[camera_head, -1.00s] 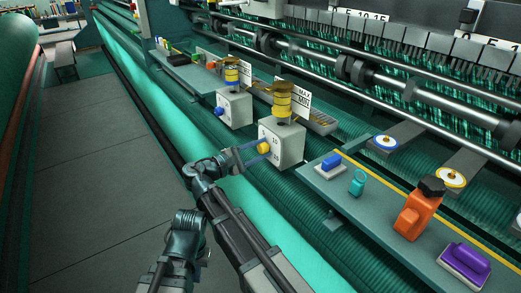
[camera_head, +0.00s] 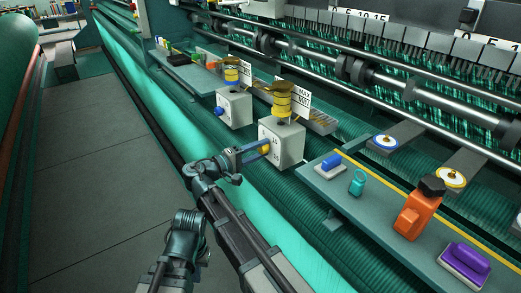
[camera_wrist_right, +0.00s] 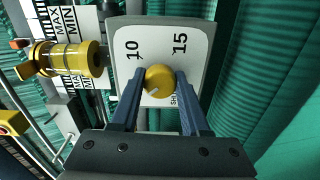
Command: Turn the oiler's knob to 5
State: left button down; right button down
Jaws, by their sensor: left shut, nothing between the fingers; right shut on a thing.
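The near oiler is a pale box (camera_head: 289,143) with a yellow sight-glass (camera_head: 281,104) on top. Its yellow knob (camera_head: 265,149) sits on the dial face and shows larger in the right wrist view (camera_wrist_right: 159,79). My right gripper (camera_head: 260,150) is shut on this knob, one finger on each side. In the right wrist view a pale mark on the knob points to the lower left, and "10" and "15" read sideways above it. The 5 is not seen; fingers cover part of the dial. My left gripper (camera_head: 188,222) is shut and empty, low over the walkway side.
A second oiler (camera_head: 234,108) with a blue knob stands further back. On the right shelf (camera_head: 345,197) are a blue block, a teal ring, an orange device (camera_head: 418,212) and a purple-handled item (camera_head: 466,262). The grey walkway (camera_head: 90,190) on the left is clear.

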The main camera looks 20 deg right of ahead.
jog(key=shift+f, duration=0.1)
dwell(0.3)
jog(key=shift+c, duration=1.9)
grip_release()
pick_arm(q)
jog(key=shift+a, duration=0.1)
